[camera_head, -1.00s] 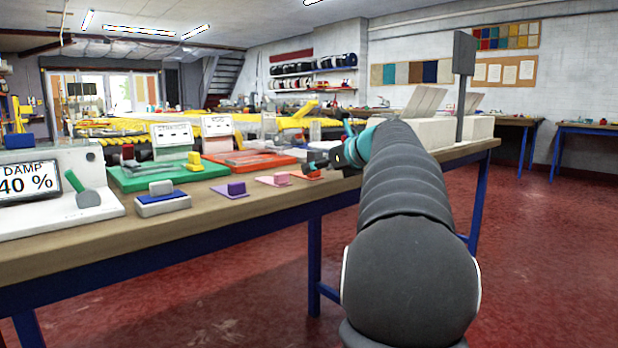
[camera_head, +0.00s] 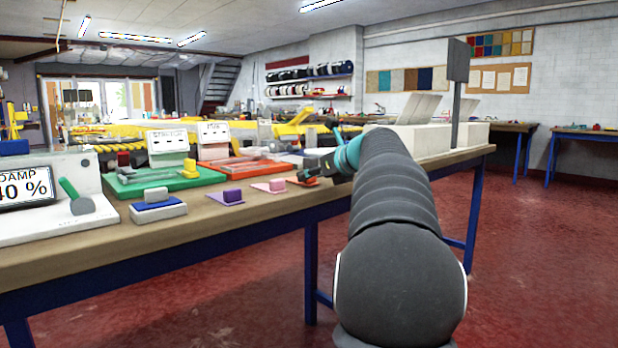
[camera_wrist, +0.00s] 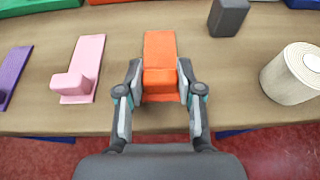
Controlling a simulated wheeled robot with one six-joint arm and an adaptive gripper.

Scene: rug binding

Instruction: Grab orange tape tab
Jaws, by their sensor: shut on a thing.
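The orange tape tab (camera_wrist: 160,82) is a flat orange strip with a raised block at its near end, lying on the wooden bench top (camera_wrist: 225,75). My gripper (camera_wrist: 160,70) reaches over the front edge of the bench, with one finger on each side of the orange block. It is shut on the block, which still sits at bench level. In the head view my gripper (camera_head: 326,171) is at the orange tab, which is small there and partly hidden by the fingers.
A pink tab (camera_wrist: 80,75) and a purple tab (camera_wrist: 12,72) lie to the left. A dark grey block (camera_wrist: 229,16) stands behind to the right, and a cream roll (camera_wrist: 292,74) lies at right. Green (camera_head: 130,185) and orange trays (camera_head: 215,166) are further back.

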